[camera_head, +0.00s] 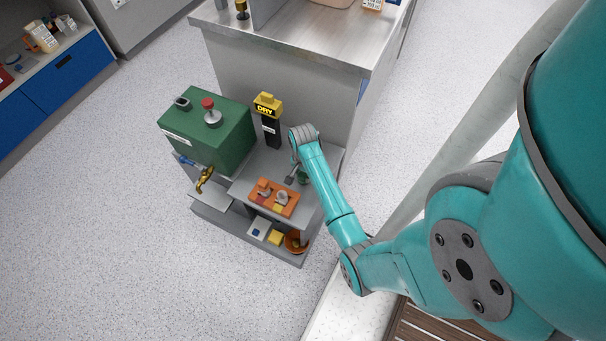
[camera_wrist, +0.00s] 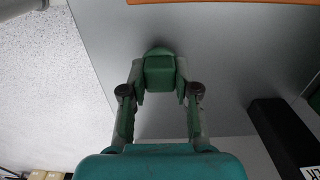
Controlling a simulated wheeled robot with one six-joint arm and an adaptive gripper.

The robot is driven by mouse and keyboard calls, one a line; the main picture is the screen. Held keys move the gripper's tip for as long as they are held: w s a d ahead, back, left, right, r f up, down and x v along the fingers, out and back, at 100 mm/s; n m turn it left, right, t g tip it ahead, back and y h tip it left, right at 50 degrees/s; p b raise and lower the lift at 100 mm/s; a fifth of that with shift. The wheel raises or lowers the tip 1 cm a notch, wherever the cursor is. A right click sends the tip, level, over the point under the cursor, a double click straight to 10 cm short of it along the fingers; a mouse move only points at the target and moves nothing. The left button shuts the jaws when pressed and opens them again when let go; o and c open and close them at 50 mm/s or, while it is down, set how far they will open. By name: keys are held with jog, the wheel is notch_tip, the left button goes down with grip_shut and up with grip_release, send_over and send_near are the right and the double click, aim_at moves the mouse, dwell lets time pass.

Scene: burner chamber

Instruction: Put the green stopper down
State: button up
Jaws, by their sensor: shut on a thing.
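The green stopper (camera_wrist: 158,72) sits between my fingertips in the wrist view, a blocky green piece with a rounded top. My gripper (camera_wrist: 159,80) is shut on it, one finger on each side. Behind the stopper is the grey bench surface (camera_wrist: 240,60); I cannot tell whether the stopper touches it. In the head view my gripper (camera_head: 296,174) is small and partly hidden by my arm, over the grey bench to the right of the orange tray. A little green shows beside it, probably the stopper (camera_head: 303,178).
An orange tray (camera_head: 262,198) with small items lies left of my gripper. A black post with a yellow DRY top (camera_head: 267,105) stands behind. A green tank (camera_head: 225,140) with a brass tap (camera_head: 204,178) is further left. An orange bowl (camera_head: 295,243) sits on the lower shelf.

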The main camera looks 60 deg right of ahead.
jog(key=o, duration=0.8)
